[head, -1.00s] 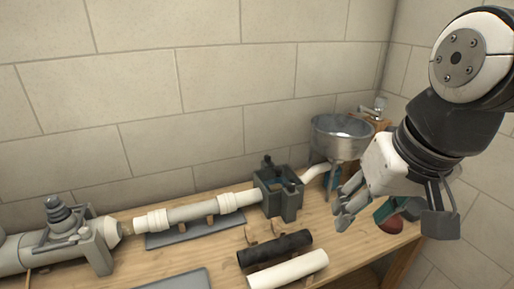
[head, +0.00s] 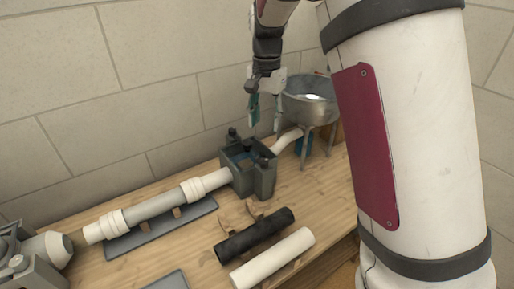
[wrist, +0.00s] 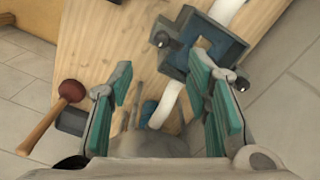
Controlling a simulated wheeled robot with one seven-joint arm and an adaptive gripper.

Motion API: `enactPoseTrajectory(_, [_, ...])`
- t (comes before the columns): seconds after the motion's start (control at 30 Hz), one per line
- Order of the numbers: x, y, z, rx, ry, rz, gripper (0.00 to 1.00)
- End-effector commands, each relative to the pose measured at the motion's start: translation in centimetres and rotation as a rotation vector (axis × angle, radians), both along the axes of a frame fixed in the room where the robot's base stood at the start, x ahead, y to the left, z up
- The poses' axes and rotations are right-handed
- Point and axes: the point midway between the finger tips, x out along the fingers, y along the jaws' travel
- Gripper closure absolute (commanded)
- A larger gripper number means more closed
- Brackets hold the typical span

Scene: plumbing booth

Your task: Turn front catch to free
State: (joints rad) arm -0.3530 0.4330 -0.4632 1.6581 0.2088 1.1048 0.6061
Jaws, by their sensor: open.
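A dark grey box-shaped clamp (head: 262,182) stands on the bench at the right end of the white pipe run. It also shows in the wrist view (wrist: 176,66), with a dark catch knob (wrist: 162,40) on its left side and another (wrist: 242,84) on its lower right. In the head view one dark catch (head: 232,133) stands up at the back; I cannot tell for sure which is the front catch. My gripper (head: 266,108) is open and empty, pointing down above and behind the clamp's right side, apart from it. Its teal-padded fingers flank the wrist view (wrist: 160,80).
A metal sink bowl (head: 310,105) stands just right of my gripper. A black pipe (head: 255,235) and white pipe (head: 272,260) lie in front of the clamp. A plunger (wrist: 70,91) lies at left in the wrist view. My white arm hides the head view's right side.

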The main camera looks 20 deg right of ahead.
Motion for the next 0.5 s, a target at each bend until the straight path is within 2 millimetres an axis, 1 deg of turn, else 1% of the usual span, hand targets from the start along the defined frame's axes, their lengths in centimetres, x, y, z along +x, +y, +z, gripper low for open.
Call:
enactPoseTrajectory(0.1, [0.5, 0.1, -0.7, -0.009, 0.006, -0.01, 0.55])
enactPoseTrajectory(0.17, [0.6, 0.1, -1.1, -0.01, 0.007, -0.012, 0.55])
enactPoseTrajectory(0.27, [0.5, 0.1, -2.2, -0.009, 0.01, -0.012, 0.55])
enactPoseTrajectory(0.37, [0.4, 0.0, -3.8, -0.009, 0.01, -0.013, 0.55])
enactPoseTrajectory(0.5, [0.3, 0.0, -6.6, -0.009, 0.01, -0.013, 0.55])
